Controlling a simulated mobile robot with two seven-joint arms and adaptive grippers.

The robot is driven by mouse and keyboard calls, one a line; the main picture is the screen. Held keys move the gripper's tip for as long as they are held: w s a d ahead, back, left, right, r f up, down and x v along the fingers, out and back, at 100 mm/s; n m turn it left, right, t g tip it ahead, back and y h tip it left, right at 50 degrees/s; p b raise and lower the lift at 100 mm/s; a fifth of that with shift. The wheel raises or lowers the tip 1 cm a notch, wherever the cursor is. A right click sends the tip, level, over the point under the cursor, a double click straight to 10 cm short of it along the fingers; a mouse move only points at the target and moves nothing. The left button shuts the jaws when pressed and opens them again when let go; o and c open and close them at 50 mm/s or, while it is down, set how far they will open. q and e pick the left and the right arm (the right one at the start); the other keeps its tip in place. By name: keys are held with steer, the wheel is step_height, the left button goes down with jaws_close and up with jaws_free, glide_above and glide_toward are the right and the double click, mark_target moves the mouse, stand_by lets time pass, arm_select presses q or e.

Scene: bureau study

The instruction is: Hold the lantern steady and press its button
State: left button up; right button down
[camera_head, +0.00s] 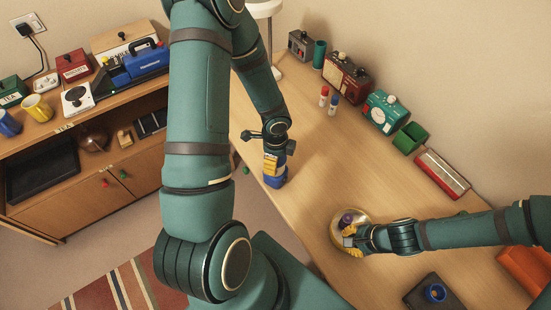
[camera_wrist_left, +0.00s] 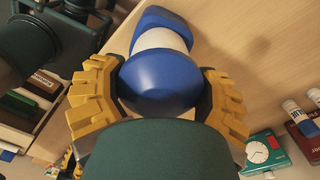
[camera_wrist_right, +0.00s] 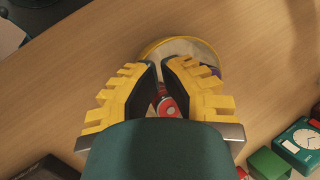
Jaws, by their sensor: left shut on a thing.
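The lantern (camera_head: 275,180) looks blue at its base on the desk, under my left gripper (camera_head: 273,158). In the left wrist view the lantern (camera_wrist_left: 160,80) has a rounded blue end, a white band and a blue far part. The yellow-padded fingers of my left gripper (camera_wrist_left: 160,90) are shut on it from both sides. I cannot make out its button. My right gripper (camera_head: 349,240) is low over a round brass-rimmed dish, away from the lantern. In the right wrist view the tips of my right gripper (camera_wrist_right: 162,62) are close together, with something red showing between them.
The round dish (camera_wrist_right: 180,44) holds a purple-topped thing (camera_head: 346,219). Two small tubes (camera_head: 329,97), a red radio (camera_head: 345,78), a teal clock (camera_head: 384,111) and a green box (camera_head: 410,138) line the wall side. A dark block (camera_head: 433,294) lies at the front. The desk's middle is clear.

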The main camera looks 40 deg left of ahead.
mark_target(286, 180)
steer(key=a+m+y, duration=0.1)
steer(key=a, duration=0.2)
steer(key=a+m+g+y, duration=0.1)
steer(key=a+m, duration=0.1)
steer(key=a, duration=0.1)
steer(key=w+a+m+g+y, duration=0.1)
steer(key=a+m, duration=0.1)
steer(key=a, duration=0.1)
steer(key=shift+a+f, duration=0.2)
steer(key=w+a+m+y, duration=0.1)
steer(key=a, duration=0.1)
steer(key=w+a+r+m+t+y, duration=0.1)
steer(key=w+a+m, duration=0.1)
steer(key=w+a+m+y, duration=0.1)
steer(key=a+m+y, duration=0.1)
steer(key=a, duration=0.1)
steer(key=shift+w+r+t, duration=0.15)
steer(key=shift+w+t, duration=0.15)
steer(key=shift+w, duration=0.1)
steer(key=shift+x, duration=3.75)
steer(key=shift+s+a+f, duration=0.1)
steer(key=shift+a+f, duration=0.05)
steer(key=shift+a, duration=0.45)
steer(key=shift+s+a+f, duration=0.1)
steer(key=shift+a+f, duration=0.05)
steer(key=shift+a, duration=0.5)
steer(key=shift+d, duration=0.1)
